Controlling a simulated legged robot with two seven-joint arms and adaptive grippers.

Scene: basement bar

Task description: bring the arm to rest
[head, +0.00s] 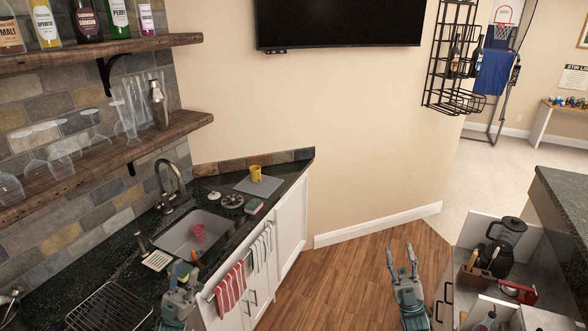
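My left gripper (182,274) is at the bottom left, over the front edge of the sink counter. Small green and orange bits show at its tips. I cannot tell whether they are held or lie behind it, nor whether the fingers are apart. My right gripper (401,255) points up over the wood floor, right of the white cabinets. Its two fingers stand apart with nothing visible between them.
The dark counter (112,262) holds a sink (180,240) with a pink cup (198,232), a wire rack (108,308) and a yellow mug (255,173). Towels (230,288) hang in front. A coffee maker (504,245) stands at right. Floor (335,270) between is clear.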

